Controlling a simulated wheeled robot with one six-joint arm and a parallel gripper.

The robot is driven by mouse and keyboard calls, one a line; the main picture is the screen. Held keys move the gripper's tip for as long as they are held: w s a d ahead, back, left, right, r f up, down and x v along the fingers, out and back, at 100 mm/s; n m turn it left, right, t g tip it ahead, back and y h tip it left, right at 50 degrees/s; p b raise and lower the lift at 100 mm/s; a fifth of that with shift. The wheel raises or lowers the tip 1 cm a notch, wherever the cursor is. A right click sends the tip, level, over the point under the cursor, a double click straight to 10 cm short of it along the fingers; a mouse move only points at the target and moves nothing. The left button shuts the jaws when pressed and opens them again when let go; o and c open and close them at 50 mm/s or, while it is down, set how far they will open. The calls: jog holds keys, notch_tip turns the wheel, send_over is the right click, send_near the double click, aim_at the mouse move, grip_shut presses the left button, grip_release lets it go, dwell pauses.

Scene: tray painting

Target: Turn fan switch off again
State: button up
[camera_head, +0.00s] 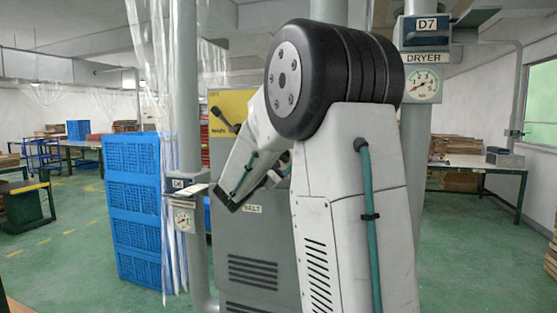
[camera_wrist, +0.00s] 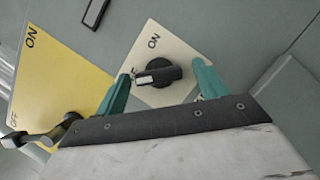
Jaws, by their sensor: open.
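A black rotary knob (camera_wrist: 168,73) sits on a pale square plate (camera_wrist: 168,43) in the wrist view. The plate reads ON at its top, with partly hidden letters at the knob's left. The knob's white mark points left, towards those letters. My gripper (camera_wrist: 161,69) is open, its teal fingers on either side of the knob with a visible gap at the right; I cannot tell whether the left finger touches. No fan label shows. In the head view my arm hides the knob, and my gripper (camera_head: 268,180) is at the grey cabinet (camera_head: 250,245).
A yellow plate (camera_wrist: 62,82) marked ON and OFF is left of the knob, with a black lever (camera_wrist: 42,136) near my gripper; the plate also shows in the head view (camera_head: 228,108). Blue crates (camera_head: 130,205) and a pipe (camera_head: 188,120) stand left of the cabinet.

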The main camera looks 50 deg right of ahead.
jog(key=v, duration=0.7)
jog(key=shift+a, duration=0.4)
jog(key=shift+s+f, duration=0.1)
